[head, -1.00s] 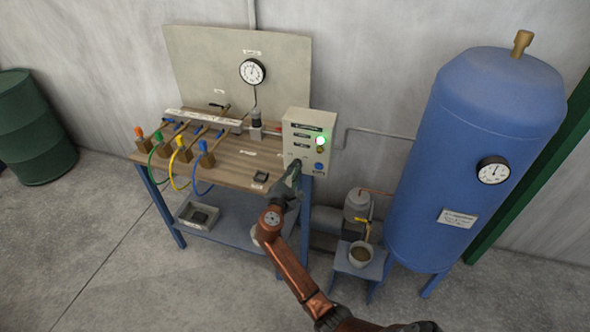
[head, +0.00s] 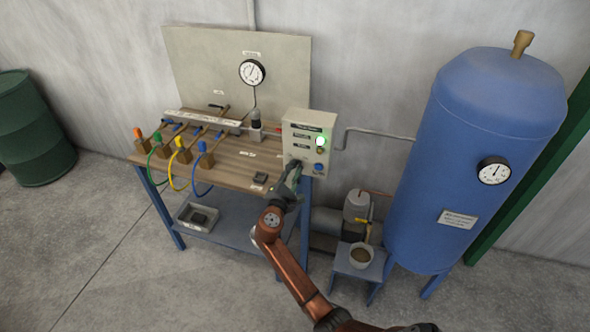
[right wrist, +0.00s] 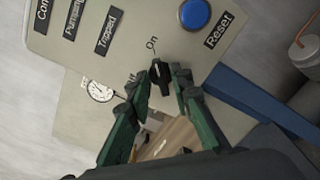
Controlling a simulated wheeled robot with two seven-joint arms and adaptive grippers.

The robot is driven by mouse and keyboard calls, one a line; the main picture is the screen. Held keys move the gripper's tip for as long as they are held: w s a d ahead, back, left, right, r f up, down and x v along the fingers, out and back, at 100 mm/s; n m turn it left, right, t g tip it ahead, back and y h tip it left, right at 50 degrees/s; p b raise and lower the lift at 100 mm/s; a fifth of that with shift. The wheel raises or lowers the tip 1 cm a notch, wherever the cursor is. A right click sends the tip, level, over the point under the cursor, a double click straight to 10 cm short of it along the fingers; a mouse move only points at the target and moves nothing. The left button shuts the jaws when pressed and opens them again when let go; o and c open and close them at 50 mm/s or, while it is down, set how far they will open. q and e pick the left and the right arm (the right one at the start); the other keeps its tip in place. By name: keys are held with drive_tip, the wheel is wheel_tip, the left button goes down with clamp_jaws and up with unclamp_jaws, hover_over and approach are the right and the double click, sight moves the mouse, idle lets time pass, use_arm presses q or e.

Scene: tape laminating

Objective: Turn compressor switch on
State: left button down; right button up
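The compressor control box (head: 309,130) is a beige panel at the right end of the workbench, with a lit green lamp (head: 320,141). In the right wrist view the black rotary switch (right wrist: 160,76) sits below the "On" label; a light mark shows at its upper end, on the side toward "On". Another label to its left is mostly hidden by a finger. My right gripper (head: 294,166) is at the lower left of the box. Its green fingers (right wrist: 160,82) stand apart on either side of the switch, with a small gap at left; contact at right is unclear. My left gripper is out of view.
A blue reset button (right wrist: 195,14) is close to the right of the switch. The wooden bench (head: 235,167) carries valves and coloured hoses.

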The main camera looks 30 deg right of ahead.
drive_tip(key=shift+o, duration=0.2)
drive_tip(key=shift+d, duration=0.1)
drive_tip(key=v, duration=1.2)
